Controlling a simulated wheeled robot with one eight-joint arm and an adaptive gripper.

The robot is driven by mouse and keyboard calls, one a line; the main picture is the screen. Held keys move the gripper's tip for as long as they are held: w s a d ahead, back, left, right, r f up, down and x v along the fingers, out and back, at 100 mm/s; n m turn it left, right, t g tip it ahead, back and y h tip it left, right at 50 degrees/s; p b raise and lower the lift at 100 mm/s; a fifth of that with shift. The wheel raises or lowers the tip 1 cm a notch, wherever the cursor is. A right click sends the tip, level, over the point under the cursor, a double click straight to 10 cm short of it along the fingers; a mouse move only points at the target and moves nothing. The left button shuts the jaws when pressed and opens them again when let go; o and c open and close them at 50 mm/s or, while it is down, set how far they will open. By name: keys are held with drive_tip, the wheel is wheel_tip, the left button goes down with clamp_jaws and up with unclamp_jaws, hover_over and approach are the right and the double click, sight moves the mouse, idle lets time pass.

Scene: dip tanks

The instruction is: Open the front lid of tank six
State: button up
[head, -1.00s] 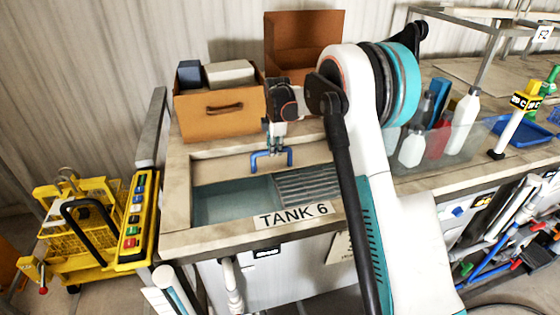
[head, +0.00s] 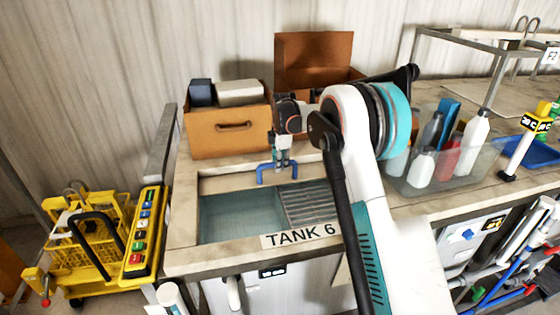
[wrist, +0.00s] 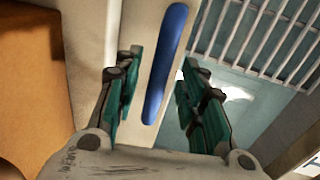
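Tank six (head: 183,255) is a pale-topped tank with a "TANK 6" label (head: 300,235) on its front rim. Its front part shows blue-green water (head: 240,217) at left and a slatted grate (head: 310,203) at right. A pale panel (head: 225,183) lies behind the water, with a blue bar handle (head: 262,175) at it. My gripper (head: 283,163) points down at this handle. In the wrist view, the handle (wrist: 165,65) runs between my two open fingers (wrist: 155,95), with a gap on each side. I cannot tell how far the fingertips reach down beside it.
An orange-brown box (head: 228,133) stands behind the tank, with a taller brown box (head: 315,60) beside it. A clear bin of bottles (head: 440,180) stands at right. A yellow cart (head: 85,240) with a button panel is at left.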

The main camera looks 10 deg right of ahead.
wheel_tip(320, 180, up, 12)
drive_tip(key=s, duration=0.2)
drive_tip(key=shift+s, duration=0.15)
drive_tip(key=shift+f, duration=0.1)
idle(0.4)
drive_tip(key=s+r+m+t+b, duration=0.1)
drive_tip(key=s+r+m+b, duration=0.3)
drive_tip(key=s, duration=0.8)
drive_tip(key=s+r+m+t+b, duration=0.1)
drive_tip(key=s+m+t+b, duration=0.3)
drive_tip(key=s, duration=0.8)
drive_tip(key=s+f+m+b, duration=0.2)
drive_tip(key=s+f+m, duration=0.3)
drive_tip(key=s, duration=0.6)
drive_tip(key=s+a+f+m+b, duration=0.1)
drive_tip(key=s+f+m+b, duration=0.1)
drive_tip(key=s+f+m, duration=0.3)
drive_tip(key=s+f, duration=0.4)
drive_tip(key=s, duration=0.2)
drive_tip(key=shift+s+f+b, duration=0.35)
drive_tip(key=shift+f, duration=0.05)
